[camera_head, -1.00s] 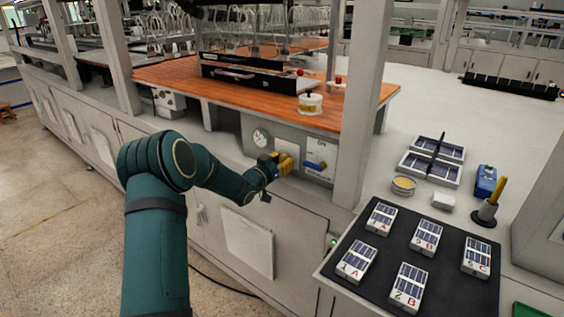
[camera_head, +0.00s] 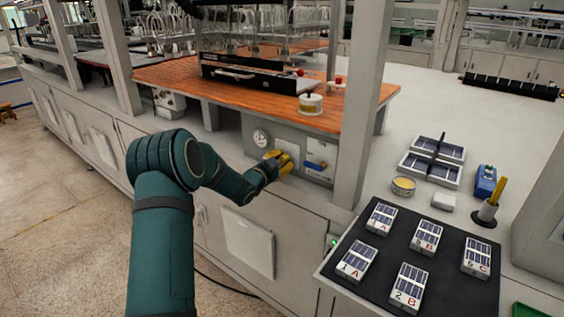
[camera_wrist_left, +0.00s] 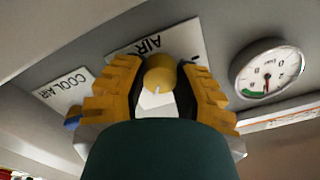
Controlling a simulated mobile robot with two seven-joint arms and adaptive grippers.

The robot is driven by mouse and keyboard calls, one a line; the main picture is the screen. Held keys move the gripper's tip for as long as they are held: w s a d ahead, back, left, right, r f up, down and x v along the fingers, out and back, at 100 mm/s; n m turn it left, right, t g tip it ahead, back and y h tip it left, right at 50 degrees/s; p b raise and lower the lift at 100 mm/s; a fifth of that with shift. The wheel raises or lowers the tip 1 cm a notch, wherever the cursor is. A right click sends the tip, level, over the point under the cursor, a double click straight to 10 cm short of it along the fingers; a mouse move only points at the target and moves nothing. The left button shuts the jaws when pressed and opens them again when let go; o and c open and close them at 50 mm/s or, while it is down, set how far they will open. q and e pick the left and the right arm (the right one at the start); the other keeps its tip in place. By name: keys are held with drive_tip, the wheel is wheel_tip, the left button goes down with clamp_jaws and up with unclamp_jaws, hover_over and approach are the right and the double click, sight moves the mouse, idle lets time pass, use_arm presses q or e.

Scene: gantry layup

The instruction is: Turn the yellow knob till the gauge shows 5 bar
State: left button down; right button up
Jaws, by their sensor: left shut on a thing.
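The yellow knob (camera_wrist_left: 160,74) sticks out from the grey panel below the wooden bench top. My left gripper (camera_wrist_left: 160,80) is shut on it, with one yellow finger on each side; a small pale mark shows on the knob's face. In the head view my left gripper (camera_head: 279,162) covers most of the knob. The round gauge (camera_head: 261,137) sits on the panel up and left of the gripper. My right gripper is out of view.
A blue-handled valve (camera_head: 316,165) is just right of the knob, near an upright post (camera_head: 360,110). Labels on the panel include COOL AIR (camera_wrist_left: 65,88). A dark mat (camera_head: 375,275) with several marked boxes lies at the lower right.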

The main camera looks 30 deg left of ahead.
use_arm(q)
drive_tip(key=m, duration=0.4)
drive_tip(key=shift+m, duration=2.1)
drive_tip(key=shift+r, duration=0.1)
drive_tip(key=c, duration=0.6)
unclamp_jaws()
drive_tip(key=shift+a, duration=0.1)
drive_tip(key=s, duration=1.2)
drive_tip(key=shift+a, duration=0.45)
